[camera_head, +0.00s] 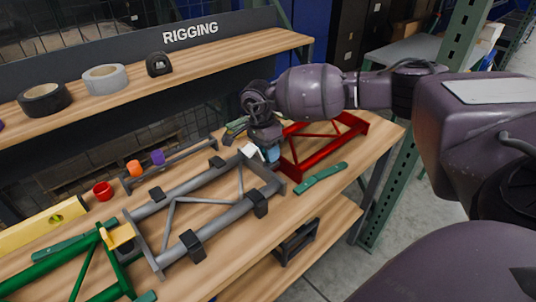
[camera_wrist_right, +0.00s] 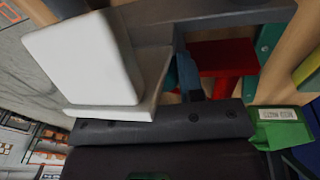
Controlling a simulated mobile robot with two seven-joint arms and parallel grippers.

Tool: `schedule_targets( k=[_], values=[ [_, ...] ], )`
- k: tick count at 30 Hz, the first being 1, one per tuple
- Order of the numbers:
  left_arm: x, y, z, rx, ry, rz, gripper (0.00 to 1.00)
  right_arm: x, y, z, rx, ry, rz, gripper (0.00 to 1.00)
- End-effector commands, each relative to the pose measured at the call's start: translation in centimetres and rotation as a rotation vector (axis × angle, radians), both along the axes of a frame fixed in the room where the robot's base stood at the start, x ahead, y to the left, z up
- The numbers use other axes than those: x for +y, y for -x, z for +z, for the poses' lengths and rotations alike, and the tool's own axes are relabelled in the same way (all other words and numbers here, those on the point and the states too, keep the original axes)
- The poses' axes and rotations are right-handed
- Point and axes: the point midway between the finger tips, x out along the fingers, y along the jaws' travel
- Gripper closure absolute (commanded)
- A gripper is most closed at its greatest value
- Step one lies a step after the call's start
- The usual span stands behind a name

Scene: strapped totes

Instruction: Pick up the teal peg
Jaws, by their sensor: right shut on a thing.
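My right gripper (camera_head: 262,154) reaches down over the wooden bench beside the far end of the grey frame. It is shut on the teal peg (camera_head: 272,155), a small blue-teal piece showing beside the pale finger. In the right wrist view a large white finger (camera_wrist_right: 85,65) fills the left, and the teal peg (camera_wrist_right: 188,76) shows partly behind it. Most of the peg is hidden by the gripper, so its lower end and any contact cannot be told. My left gripper is not in view.
A grey frame (camera_head: 205,198) with black clamps lies close by, and a red frame (camera_head: 300,160) stands just beyond. A green bar (camera_head: 320,178) lies near the bench edge.

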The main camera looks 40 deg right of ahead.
Motion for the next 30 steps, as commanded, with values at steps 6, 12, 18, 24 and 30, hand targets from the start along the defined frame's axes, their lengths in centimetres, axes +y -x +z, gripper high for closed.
schedule_targets(
  k=[6,12,18,24,30],
  values=[
    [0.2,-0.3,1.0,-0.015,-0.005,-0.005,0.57,0.0,-0.1,5.0,-0.007,0.001,0.001,0.93],
    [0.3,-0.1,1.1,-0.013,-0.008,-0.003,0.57,0.0,0.0,10.3,-0.007,0.001,0.001,0.94],
    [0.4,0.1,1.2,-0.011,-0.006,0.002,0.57,0.0,0.0,14.8,-0.006,0.001,0.001,0.94],
    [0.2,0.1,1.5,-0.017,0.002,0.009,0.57,0.0,0.0,17.7,-0.003,0.001,0.0,0.94],
    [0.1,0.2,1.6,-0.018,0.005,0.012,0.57,0.0,0.0,19.2,-0.002,0.001,0.001,0.94]
  ],
)
